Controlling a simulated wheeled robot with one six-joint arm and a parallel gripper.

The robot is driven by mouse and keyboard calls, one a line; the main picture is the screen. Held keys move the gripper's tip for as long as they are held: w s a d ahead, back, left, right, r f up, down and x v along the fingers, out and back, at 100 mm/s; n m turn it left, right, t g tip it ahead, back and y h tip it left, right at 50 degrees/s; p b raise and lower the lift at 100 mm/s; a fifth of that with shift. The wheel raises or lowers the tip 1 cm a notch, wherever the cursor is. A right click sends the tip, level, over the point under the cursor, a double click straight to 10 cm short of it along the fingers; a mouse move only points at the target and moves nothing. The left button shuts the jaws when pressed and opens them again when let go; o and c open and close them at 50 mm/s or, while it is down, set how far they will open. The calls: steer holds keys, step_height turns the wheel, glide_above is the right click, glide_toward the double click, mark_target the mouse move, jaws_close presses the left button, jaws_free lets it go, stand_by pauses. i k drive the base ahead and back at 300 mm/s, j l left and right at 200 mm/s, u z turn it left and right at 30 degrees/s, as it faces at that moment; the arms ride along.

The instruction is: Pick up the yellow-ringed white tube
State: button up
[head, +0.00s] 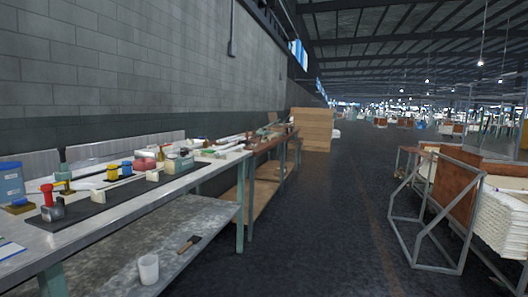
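I cannot make out a yellow-ringed white tube for certain in the head view. Pale, thin items lie on the long metal workbench (130,205) at the left, but they are too small to tell apart. A small yellow object (126,168) stands toward the back of that bench, and a red stamp-like object (47,194) stands near its left end. My gripper is not in view.
A white cup (148,268) and a hammer-like tool (188,244) lie on the bench's lower shelf. A brown bench (268,146) and wooden crates (312,129) stand beyond. A metal frame (437,210) and white stack (503,226) stand right. The middle aisle floor is clear.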

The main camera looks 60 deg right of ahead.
mark_target(224, 146)
steer(key=i+l+z, duration=0.25)
steer(key=z, duration=0.2)
steer(key=i+l+z, duration=0.25)
steer(key=z, duration=0.25)
steer(key=i+z, duration=0.3)
steer(key=z, duration=0.15)
steer(key=i+z, duration=0.15)
steer(key=i, duration=0.9)
